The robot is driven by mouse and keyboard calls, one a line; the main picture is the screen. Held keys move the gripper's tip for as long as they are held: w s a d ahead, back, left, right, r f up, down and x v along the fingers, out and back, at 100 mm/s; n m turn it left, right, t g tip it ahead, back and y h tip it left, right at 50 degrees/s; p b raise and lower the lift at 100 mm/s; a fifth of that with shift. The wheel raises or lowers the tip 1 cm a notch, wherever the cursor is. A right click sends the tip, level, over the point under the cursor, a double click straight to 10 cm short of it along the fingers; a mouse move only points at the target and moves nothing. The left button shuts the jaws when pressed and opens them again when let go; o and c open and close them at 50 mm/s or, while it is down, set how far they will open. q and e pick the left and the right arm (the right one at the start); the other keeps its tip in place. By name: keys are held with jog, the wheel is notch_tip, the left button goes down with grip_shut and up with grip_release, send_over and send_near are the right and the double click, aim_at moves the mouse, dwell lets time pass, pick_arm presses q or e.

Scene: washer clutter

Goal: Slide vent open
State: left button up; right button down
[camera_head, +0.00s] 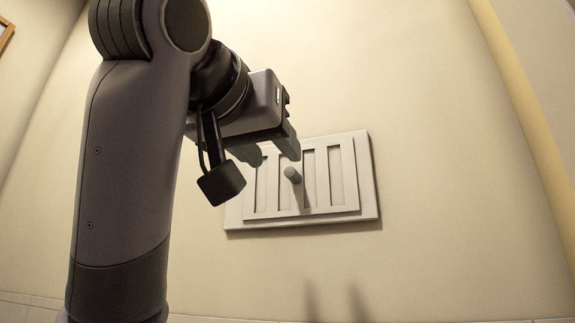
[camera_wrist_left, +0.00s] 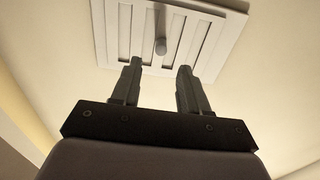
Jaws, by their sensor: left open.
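A white slatted vent (camera_head: 372,202) is mounted on the cream wall, with dark narrow gaps between its slats. A short grey knob (camera_head: 292,175) sticks out near its middle. In the left wrist view the vent (camera_wrist_left: 228,38) is at the top, and the knob (camera_wrist_left: 160,46) lies between the lines of my two fingers, beyond their tips. My left gripper (camera_head: 272,152) is open and empty in front of the vent, just above and left of the knob in the head view. It also shows in the left wrist view (camera_wrist_left: 160,68). Its arm hides the vent's upper left part. My right gripper is not in view.
The wall (camera_head: 440,130) around the vent is bare. A yellowish vertical strip (camera_head: 520,90) runs down the wall at the right. A corner of a wooden frame (camera_head: 6,34) shows at the far upper left. Shadows fall on the wall below the vent.

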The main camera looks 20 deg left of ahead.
aim_at(289, 171)
pick_arm(q)
jog(key=w, duration=0.5)
jog(key=shift+w+p, duration=0.35)
jog(key=shift+p, duration=0.05)
grip_shut()
